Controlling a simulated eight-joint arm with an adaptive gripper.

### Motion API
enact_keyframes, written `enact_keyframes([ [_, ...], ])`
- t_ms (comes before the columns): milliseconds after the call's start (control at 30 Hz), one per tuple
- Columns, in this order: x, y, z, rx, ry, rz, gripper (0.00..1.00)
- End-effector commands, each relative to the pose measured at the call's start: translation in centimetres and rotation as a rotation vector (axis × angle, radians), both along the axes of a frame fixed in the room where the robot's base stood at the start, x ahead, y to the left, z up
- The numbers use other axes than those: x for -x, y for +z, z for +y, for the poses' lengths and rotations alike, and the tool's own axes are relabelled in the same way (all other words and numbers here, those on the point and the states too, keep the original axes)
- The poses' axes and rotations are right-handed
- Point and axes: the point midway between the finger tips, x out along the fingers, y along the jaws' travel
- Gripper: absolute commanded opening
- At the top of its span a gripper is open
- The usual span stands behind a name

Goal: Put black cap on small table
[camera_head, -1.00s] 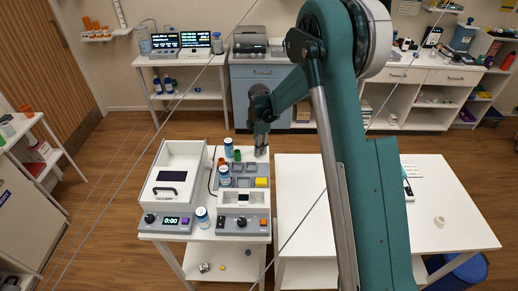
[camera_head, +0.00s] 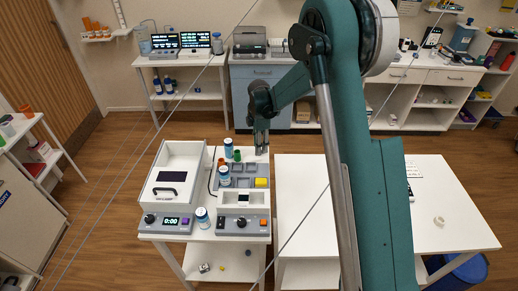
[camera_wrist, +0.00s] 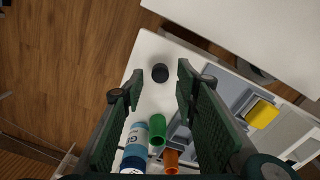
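A small round black cap (camera_wrist: 160,72) lies on the bare white top of a small table (camera_wrist: 150,100), near its corner, in the wrist view. In the head view I cannot make out the cap; the table (camera_head: 206,238) carries several devices and bottles. My gripper (camera_wrist: 160,84) is open, with one finger on each side of the cap in the picture, and nothing is held. In the head view my gripper (camera_head: 262,150) points down over the table's far right corner. How high its fingertips are above the cap is hard to tell.
Near the fingers stand a blue-white bottle (camera_wrist: 136,142), a green tube (camera_wrist: 157,134) and an orange tube (camera_wrist: 171,160). A grey tray with a yellow block (camera_wrist: 262,114) is beside them. A larger white table (camera_head: 300,190) stands close on the right.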

Motion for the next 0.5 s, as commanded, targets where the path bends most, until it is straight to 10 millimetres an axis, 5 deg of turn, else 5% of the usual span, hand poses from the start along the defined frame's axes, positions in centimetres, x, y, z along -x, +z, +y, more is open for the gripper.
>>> enact_keyframes([
  [500, 0.1, 7.9, 0.0, 0.0, 0.0, 0.0, 0.3],
])
